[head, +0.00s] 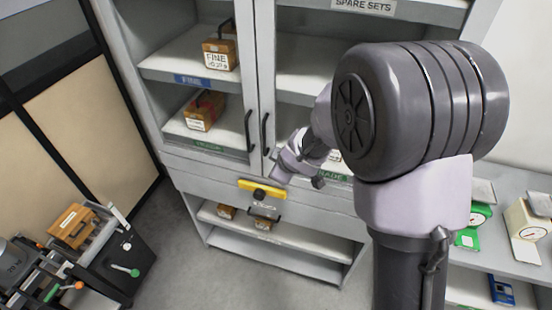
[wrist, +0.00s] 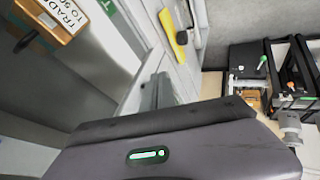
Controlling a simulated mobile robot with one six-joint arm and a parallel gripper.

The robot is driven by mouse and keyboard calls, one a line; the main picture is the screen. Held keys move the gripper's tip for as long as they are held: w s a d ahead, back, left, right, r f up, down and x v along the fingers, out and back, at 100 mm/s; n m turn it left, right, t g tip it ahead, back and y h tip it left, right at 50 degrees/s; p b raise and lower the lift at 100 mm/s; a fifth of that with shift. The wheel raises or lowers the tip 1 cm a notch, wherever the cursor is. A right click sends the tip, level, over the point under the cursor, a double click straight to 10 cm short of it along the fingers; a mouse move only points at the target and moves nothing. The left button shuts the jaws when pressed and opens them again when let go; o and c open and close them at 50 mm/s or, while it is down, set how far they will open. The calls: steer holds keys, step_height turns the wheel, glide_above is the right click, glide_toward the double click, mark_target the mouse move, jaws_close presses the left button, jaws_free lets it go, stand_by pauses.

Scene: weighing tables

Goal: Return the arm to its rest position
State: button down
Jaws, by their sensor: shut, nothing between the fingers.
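My arm reaches across the middle of the head view toward the front of a grey cabinet (head: 175,168). In the wrist view my wrist housing with a green light fills the bottom, and the fingers are hard to make out.
The cabinet holds a FINE box (head: 220,53) and another wooden box (head: 203,111). A yellow bar (head: 262,190) with a black knob is on its front. A cart with a wooden box (head: 74,225) stands left. Scales (head: 529,222) stand right. Floor between cart and cabinet is clear.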

steer(key=s+d+m+h+b, duration=0.3)
steer(key=s+d+m+b, duration=0.7)
steer(key=b, duration=0.4)
steer(key=s+a+f+m+y+b, duration=0.1)
steer(key=s+f+m+b, duration=0.1)
steer(key=s, duration=0.8)
steer(key=s+a+f+m+g+y+b, duration=0.1)
steer(key=s+a+f+m+b, duration=0.1)
steer(key=s+m+b, duration=0.2)
steer(key=s+b, duration=0.3)
steer(key=s, duration=0.3)
steer(key=shift+s+a+f+m+y, duration=0.15)
steer(key=shift+f+m+y, duration=0.2)
steer(key=shift+m+y, duration=0.05)
